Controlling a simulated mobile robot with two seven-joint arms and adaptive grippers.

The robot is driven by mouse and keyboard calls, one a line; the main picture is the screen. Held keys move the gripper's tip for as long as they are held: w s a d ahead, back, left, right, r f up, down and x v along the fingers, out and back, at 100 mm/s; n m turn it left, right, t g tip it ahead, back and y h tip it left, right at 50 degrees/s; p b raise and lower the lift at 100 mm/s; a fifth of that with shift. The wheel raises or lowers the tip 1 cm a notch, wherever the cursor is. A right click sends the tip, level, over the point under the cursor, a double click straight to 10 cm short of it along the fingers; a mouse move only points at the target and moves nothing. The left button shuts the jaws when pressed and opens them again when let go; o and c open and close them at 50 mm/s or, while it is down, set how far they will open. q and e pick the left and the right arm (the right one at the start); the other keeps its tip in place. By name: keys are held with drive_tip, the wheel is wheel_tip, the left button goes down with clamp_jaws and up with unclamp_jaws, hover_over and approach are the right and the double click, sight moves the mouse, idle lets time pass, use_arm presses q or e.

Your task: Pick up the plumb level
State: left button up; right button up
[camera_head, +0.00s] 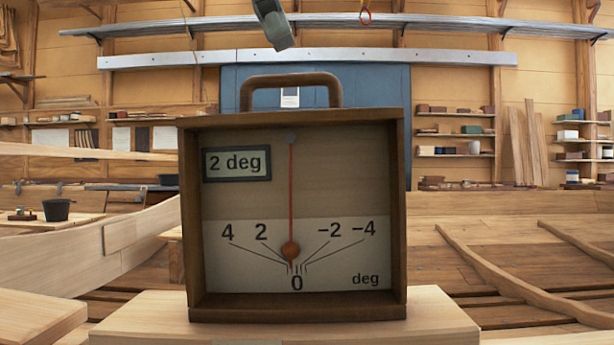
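The plumb level (195,230) stands upright on a pale wooden block, close in the middle of the head view. It is a brown wooden box frame with a curved brown handle on top. Its face has a red line, an orange bob hanging near the 0 mark, and a small display reading "2 deg". A grey part at the top edge, which I take to be my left gripper (273,24), is above the handle in the picture and apart from it. Only a small piece shows, so its opening cannot be told. My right gripper is not in view.
The pale block (440,312) supports the level. Curved hull planks (90,250) lie to the left, and ribs (500,275) cross the floor to the right. A black bucket (56,210) stands on a left bench. Shelves (455,134) line the back wall.

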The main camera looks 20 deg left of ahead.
sight(298, 80)
use_arm(q)
drive_tip(key=shift+x, duration=0.85)
drive_tip(key=shift+s+x, duration=0.15)
drive_tip(key=shift+x, duration=1.2)
drive_tip(key=shift+s+x, duration=0.15)
drive_tip(key=shift+x, duration=1.2)
drive_tip(key=shift+c, duration=0.4)
clamp_jaws()
